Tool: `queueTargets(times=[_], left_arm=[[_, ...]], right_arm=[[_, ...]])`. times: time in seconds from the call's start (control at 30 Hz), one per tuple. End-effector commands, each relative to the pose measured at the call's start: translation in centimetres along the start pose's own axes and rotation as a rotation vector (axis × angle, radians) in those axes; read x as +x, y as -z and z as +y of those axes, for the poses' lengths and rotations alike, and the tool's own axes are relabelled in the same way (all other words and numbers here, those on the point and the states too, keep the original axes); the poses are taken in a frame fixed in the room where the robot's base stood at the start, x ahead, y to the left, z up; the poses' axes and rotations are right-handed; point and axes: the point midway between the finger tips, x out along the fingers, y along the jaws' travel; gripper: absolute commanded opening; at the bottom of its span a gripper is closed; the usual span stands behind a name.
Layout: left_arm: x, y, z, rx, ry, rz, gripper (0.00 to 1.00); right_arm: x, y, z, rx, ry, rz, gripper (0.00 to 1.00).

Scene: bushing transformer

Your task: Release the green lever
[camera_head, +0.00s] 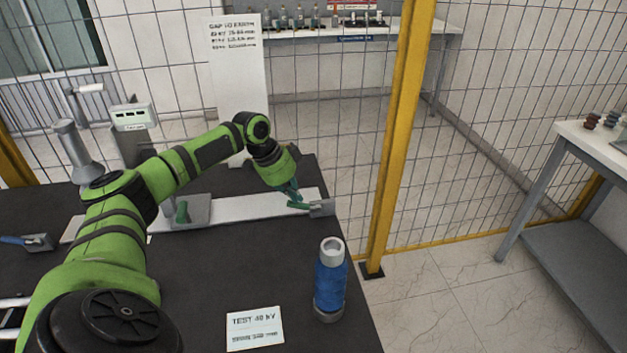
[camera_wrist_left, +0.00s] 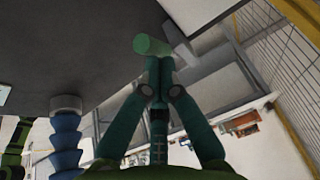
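A green lever (camera_head: 298,205) sits on a small grey mount (camera_head: 322,208) at the right end of a pale strip on the dark table. In the left wrist view the round end of the green lever (camera_wrist_left: 150,45) shows just past my fingertips. My left gripper (camera_head: 293,193) points down at the lever. In the left wrist view my left gripper's two fingers (camera_wrist_left: 158,62) are together, with their tips at or against the lever. I see no lever between them, and contact is unclear. My right gripper is out of view.
A second green lever (camera_head: 182,212) stands on a grey plate to the left. A blue ribbed bushing (camera_head: 330,283) stands near the table's right edge, beside a test card (camera_head: 255,328). A wire fence with a yellow post (camera_head: 398,140) rises beyond the table.

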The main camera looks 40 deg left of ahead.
Motion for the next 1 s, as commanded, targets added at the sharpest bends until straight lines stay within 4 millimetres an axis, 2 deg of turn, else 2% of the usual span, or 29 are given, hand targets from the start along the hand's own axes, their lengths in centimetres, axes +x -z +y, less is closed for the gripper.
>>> queueTargets(times=[0.4, 1.0], left_arm=[[0.5, -1.1, 0.3, 0.000, -0.001, -0.003, 0.00], [0.8, -1.5, 0.5, -0.001, -0.009, -0.012, 0.00]], right_arm=[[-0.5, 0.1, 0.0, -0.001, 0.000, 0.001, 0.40], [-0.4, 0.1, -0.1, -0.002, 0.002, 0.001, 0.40]])
